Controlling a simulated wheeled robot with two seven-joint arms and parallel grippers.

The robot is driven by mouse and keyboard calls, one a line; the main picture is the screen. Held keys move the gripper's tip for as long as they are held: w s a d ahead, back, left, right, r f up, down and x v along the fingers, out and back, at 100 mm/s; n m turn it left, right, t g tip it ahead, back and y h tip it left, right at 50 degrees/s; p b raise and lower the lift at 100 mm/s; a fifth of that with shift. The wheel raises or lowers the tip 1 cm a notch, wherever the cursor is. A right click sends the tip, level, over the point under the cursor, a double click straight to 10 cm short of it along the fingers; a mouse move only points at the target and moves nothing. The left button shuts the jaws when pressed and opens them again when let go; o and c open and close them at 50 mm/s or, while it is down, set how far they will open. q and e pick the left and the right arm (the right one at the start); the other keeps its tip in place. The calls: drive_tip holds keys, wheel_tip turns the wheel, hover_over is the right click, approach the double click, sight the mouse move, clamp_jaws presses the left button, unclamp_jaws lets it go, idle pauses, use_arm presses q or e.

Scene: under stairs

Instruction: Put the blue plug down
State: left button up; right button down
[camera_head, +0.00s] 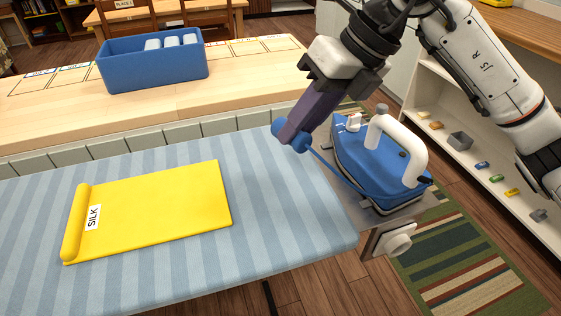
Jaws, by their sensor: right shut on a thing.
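The blue plug (301,142) is in my right gripper (290,132), whose purple fingers are shut on it. The plug shows on both sides of the fingers, at the far right part of the striped ironing board (260,185). I cannot tell whether it touches the board. A blue cord (335,170) runs from the plug to the blue iron (372,160). The iron has a white handle and sits on a grey rest at the board's right end. My left gripper is not in view.
A yellow cloth (160,205) labelled SILK, rolled at its left edge, lies on the board. Behind is a wooden counter (245,96) with a blue bin (150,74) holding white items. A white shelf (440,100) with small toys stands right. The board between cloth and iron is clear.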

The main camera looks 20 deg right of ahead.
wheel_tip(320, 180, down, 6)
drive_tip(key=shift+s, duration=0.1)
wheel_tip(320, 180, down, 4)
drive_tip(key=shift+r, duration=0.15)
drive_tip(key=shift+f+b, duration=0.35)
drive_tip(key=shift+b, duration=0.1)
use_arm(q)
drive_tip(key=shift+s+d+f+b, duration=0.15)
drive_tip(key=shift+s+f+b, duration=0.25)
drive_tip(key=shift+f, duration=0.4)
use_arm(e)
drive_tip(key=shift+f, duration=0.35)
